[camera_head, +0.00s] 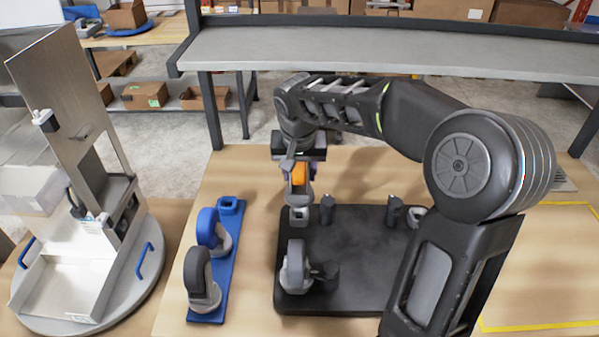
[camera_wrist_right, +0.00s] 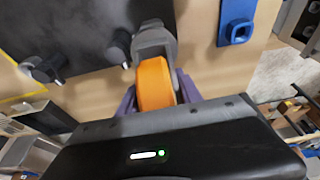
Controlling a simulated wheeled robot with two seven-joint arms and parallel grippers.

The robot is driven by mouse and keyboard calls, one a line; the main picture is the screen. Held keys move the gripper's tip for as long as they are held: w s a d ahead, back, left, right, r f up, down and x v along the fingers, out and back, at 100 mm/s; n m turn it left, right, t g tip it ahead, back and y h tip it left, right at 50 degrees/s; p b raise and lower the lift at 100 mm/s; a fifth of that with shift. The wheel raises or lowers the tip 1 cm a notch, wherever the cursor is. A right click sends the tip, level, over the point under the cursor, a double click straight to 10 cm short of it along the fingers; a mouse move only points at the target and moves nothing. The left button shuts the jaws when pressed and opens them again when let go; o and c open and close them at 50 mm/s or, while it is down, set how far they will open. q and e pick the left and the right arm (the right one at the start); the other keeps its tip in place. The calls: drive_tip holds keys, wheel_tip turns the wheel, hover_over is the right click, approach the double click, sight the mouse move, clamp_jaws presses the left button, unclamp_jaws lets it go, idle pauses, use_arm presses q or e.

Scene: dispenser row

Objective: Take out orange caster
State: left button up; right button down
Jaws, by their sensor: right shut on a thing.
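The orange caster (camera_head: 299,174) has an orange wheel in a grey fork. It is at the back left corner of the black plate (camera_head: 345,245). My right gripper (camera_head: 300,163) reaches down from above and is shut on it. In the right wrist view the orange wheel (camera_wrist_right: 155,82) sits between the purple fingers, with its grey fork (camera_wrist_right: 154,42) beyond, at the plate's edge. I cannot tell whether the fork's base still sits in the socket there. My left gripper is not in view.
A blue rack (camera_head: 214,290) left of the plate holds a blue caster (camera_head: 208,228) and a black caster (camera_head: 198,275), with an empty socket (camera_head: 230,206). A grey caster (camera_head: 295,266) and dark posts stand on the plate. A metal dispenser (camera_head: 95,230) stands far left.

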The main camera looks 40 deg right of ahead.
drive_tip(key=shift+r+p, duration=1.05)
drive_tip(key=shift+r, duration=0.85)
drive_tip(key=shift+f, duration=0.1)
